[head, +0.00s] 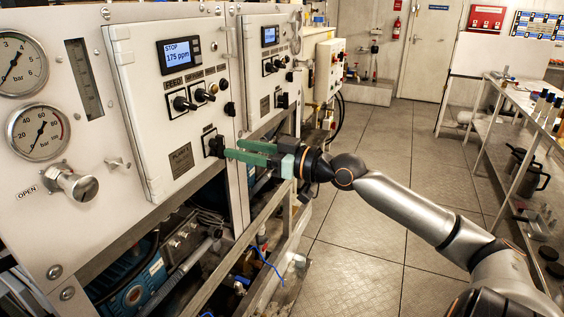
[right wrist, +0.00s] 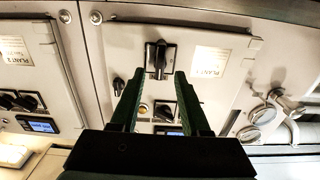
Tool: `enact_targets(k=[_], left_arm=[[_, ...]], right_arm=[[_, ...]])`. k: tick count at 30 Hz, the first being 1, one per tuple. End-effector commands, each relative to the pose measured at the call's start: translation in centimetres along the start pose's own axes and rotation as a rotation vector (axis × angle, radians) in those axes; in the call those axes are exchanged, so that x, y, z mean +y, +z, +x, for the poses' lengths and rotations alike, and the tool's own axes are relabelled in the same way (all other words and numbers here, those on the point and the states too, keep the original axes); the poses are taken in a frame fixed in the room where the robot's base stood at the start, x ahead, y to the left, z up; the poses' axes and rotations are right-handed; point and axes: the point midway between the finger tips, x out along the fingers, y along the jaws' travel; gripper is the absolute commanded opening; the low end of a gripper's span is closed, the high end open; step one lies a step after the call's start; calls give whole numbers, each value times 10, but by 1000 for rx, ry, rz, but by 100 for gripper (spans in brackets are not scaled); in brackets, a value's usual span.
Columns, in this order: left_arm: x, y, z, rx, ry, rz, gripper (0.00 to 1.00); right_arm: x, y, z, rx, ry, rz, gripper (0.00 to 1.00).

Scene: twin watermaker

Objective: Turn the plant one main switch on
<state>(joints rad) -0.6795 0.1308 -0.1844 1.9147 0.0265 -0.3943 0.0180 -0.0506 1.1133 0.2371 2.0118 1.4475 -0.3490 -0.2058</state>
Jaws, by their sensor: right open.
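The plant one main switch (head: 214,143) is a black rotary knob on a square plate, low on the nearer white panel beside the PLANT 1 label (head: 181,160). In the right wrist view the switch (right wrist: 158,58) shows just beyond the fingertips, its handle lined up with the gap between them. My right gripper (head: 231,149) has green fingers, open and pointing at the switch from the right. It also shows in the right wrist view (right wrist: 160,75), with nothing held. I cannot tell whether the fingertips touch the handle. My left gripper is not in view.
Other black knobs (head: 205,94) and a display reading STOP 175 ppm (head: 180,55) sit above the switch. A second panel (head: 268,60) stands behind. Gauges (head: 38,132) and a valve handle (head: 75,183) are at left. A metal frame rail (head: 240,243) runs below; the floor at right is clear.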

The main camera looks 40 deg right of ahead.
Motion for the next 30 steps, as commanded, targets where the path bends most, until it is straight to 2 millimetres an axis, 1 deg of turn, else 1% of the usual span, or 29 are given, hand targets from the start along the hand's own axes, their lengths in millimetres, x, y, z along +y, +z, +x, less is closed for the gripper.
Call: enact_targets(k=[1, 8, 16, 21, 25, 30], left_arm=[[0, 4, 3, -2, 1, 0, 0], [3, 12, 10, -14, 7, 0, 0], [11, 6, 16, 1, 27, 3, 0], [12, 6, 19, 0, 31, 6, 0], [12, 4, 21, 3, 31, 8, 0], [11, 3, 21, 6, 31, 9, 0]], right_arm=[[0, 5, -6, -3, 0, 5, 46], [0, 3, -29, 0, 0, 5, 46], [0, 2, -64, 2, 2, 5, 46], [0, 1, -83, 1, 1, 4, 46], [0, 1, -91, 0, 1, 3, 46], [0, 0, -95, -1, -1, 0, 46]])
